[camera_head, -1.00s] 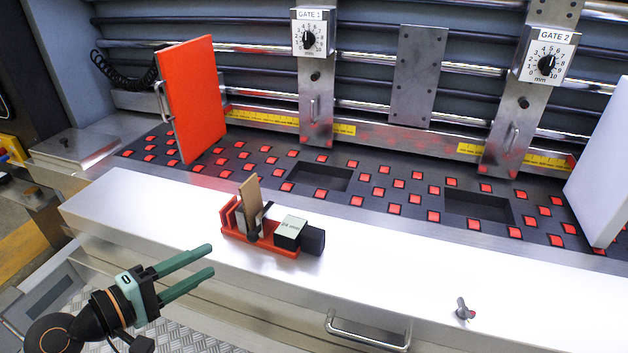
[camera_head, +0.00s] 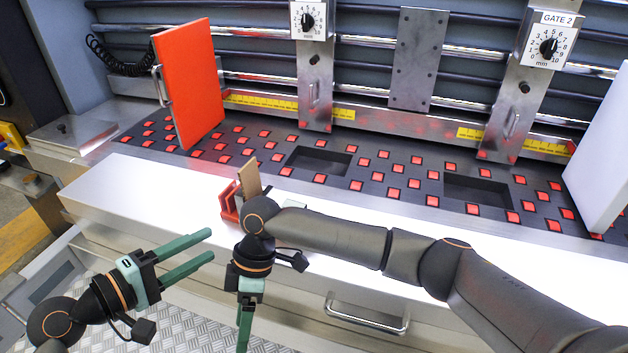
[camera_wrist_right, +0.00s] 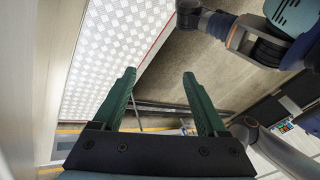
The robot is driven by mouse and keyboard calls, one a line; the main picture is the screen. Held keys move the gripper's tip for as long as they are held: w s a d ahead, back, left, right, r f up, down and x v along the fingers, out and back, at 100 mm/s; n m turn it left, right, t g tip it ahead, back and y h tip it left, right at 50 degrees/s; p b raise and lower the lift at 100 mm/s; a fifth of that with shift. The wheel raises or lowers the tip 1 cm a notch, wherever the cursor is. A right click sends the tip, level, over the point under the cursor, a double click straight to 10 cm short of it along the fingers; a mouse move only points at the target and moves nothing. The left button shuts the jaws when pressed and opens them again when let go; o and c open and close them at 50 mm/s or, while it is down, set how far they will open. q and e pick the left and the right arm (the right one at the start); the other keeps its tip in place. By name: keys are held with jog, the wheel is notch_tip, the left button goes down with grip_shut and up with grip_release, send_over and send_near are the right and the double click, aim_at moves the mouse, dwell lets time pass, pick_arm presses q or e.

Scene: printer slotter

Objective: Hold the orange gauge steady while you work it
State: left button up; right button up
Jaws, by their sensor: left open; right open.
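The orange gauge (camera_head: 229,205) stands on the white bench, holding an upright brown piece (camera_head: 249,178). My right arm crosses in front and hides most of the gauge, including its display end. My left gripper (camera_head: 211,244) is open and empty, off the bench's front edge, to the left of and nearer than the gauge. My right gripper (camera_head: 244,330) hangs down in front of the bench, below the gauge. The right wrist view shows its two fingers (camera_wrist_right: 160,76) spread apart with nothing between them, facing the floor.
The white bench top (camera_head: 125,185) is clear left of the gauge. Behind it lies a dark bed with red squares and two recesses (camera_head: 320,160). An orange panel (camera_head: 190,85) stands at left, a white panel (camera_head: 603,150) at right. A drawer handle (camera_head: 366,316) juts from the front.

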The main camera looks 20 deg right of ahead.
jog(key=w+d+r+m+t+h, duration=0.1)
jog(key=w+d+r+m, duration=0.1)
jog(key=w+d+r, duration=0.35)
jog(key=w+d+r+m+t+h, duration=0.2)
jog(key=d+r, duration=0.4)
jog(key=r, duration=0.3)
jog(key=w+d+r+m+t+h, duration=0.1)
jog(key=w+d+r+m, duration=0.25)
jog(key=d+r, duration=0.3)
jog(key=shift+n, duration=0.45)
jog(key=f, duration=1)
jog(key=shift+w+a+f, duration=0.25)
jog(key=shift+w+a, duration=0.1)
grip_shut()
